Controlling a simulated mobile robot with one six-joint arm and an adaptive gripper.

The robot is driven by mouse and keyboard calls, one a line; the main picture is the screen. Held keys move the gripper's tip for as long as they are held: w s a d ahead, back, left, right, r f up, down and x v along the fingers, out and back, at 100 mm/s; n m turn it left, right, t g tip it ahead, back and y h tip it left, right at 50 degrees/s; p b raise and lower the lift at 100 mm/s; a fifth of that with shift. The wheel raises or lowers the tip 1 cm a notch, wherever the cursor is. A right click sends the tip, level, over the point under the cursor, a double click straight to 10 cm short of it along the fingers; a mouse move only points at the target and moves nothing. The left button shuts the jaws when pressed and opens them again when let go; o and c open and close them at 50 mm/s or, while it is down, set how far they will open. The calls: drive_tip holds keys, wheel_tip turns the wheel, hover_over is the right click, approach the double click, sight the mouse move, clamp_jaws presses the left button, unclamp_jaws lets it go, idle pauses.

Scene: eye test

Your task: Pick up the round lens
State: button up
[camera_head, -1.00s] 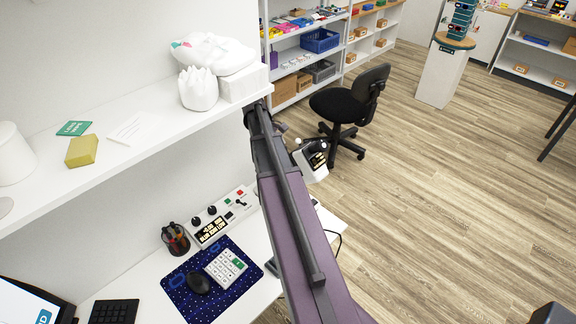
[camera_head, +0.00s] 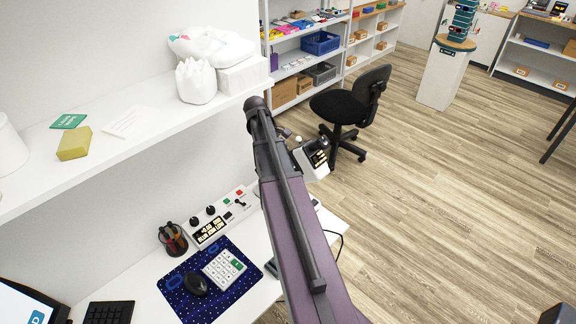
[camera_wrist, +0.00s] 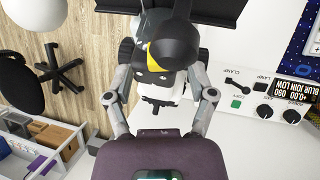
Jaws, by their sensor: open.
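My gripper (camera_wrist: 163,62) shows in the wrist view with its two grey fingers spread apart. Between and beyond them stands a black and white device (camera_wrist: 160,88). On it is a dark rounded part (camera_wrist: 180,42) with a yellow patch, close to the fingertips; I cannot tell whether it is the round lens or whether the fingers touch it. I make out no clear lens in either view. In the head view my arm hides most of the gripper. A white device with a lit dark display (camera_head: 313,163) shows just right of the arm.
A control panel with knobs (camera_head: 222,217) stands on the white desk, also in the wrist view (camera_wrist: 262,95). A mouse mat (camera_head: 240,283) bears a mouse and a keypad. A white shelf (camera_head: 130,150) overhangs the desk. An office chair (camera_head: 345,108) stands on open floor behind.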

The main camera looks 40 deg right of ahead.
drive_tip(key=shift+b+x, duration=0.8)
drive_tip(key=shift+x, duration=0.4)
clamp_jaws()
drive_tip(key=shift+r, duration=0.2)
wheel_tip(320, 180, up, 3)
drive_tip(key=p, duration=0.3)
drive_tip(key=shift+f, duration=0.2)
drive_tip(key=s+a, duration=1)
drive_tip(key=a, duration=0.5)
drive_tip(key=shift+r+p, duration=0.3)
